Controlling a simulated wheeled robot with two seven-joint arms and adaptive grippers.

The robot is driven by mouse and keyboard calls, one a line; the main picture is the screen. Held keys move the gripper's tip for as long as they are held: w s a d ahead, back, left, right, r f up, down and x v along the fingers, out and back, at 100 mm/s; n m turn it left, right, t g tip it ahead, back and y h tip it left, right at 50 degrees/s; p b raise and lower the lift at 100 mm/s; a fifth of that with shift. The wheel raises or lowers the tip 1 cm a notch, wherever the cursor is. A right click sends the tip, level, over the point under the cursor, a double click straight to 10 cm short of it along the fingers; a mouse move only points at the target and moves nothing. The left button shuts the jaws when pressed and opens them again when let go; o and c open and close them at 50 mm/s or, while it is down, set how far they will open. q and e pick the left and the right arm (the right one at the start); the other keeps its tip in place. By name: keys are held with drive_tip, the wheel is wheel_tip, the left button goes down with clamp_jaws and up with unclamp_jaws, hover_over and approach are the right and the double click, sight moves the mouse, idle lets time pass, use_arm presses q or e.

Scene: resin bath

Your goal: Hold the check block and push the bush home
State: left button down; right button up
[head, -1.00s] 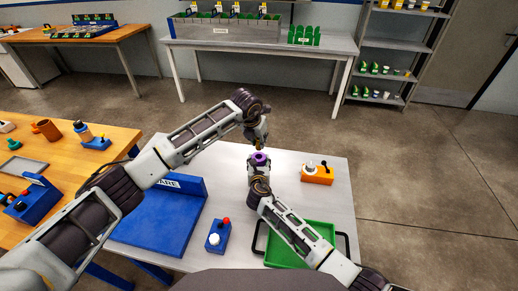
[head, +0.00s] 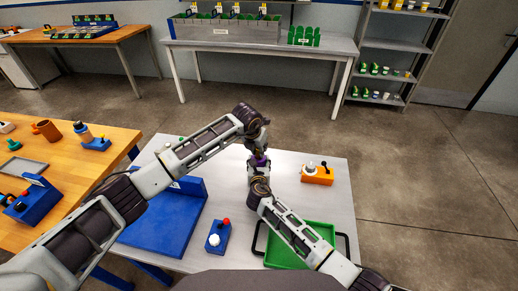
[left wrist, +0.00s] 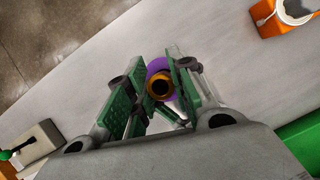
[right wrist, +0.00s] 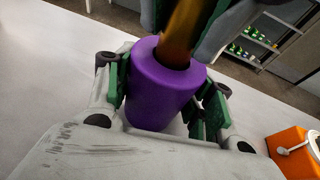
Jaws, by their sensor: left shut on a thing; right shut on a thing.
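The purple check block (right wrist: 158,95) is a thick cylinder standing upright between the green-padded fingers of my right gripper (right wrist: 165,100), which is shut on it. It shows small in the head view (head: 259,160). The brass-coloured bush (right wrist: 181,38) is held by my left gripper (left wrist: 158,88), shut on it directly above the block. In the left wrist view the bush shows as a ring with a dark bore (left wrist: 160,87), the purple block behind it. Its lower end meets the block's top opening; how deep it sits I cannot tell.
An orange fixture with a white part (head: 317,175) stands right of the grippers. A green tray (head: 300,254) lies at the front right. A blue box with red and white knobs (head: 218,236) and a large blue stand (head: 165,225) are to the left. The table's middle is clear.

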use_arm(q)
drive_tip(key=shift+f, duration=0.6)
idle(0.3)
drive_tip(key=c, duration=1.3)
unclamp_jaws()
drive_tip(key=shift+o, duration=0.2)
drive_tip(key=shift+r, duration=0.1)
drive_tip(key=shift+r, duration=0.5)
drive_tip(key=shift+s+a+r, duration=0.1)
drive_tip(key=shift+s+r, duration=0.05)
drive_tip(key=shift+r, duration=0.5)
drive_tip(key=v, duration=1)
drive_tip(key=shift+s+r, duration=0.25)
drive_tip(key=shift+r, duration=0.1)
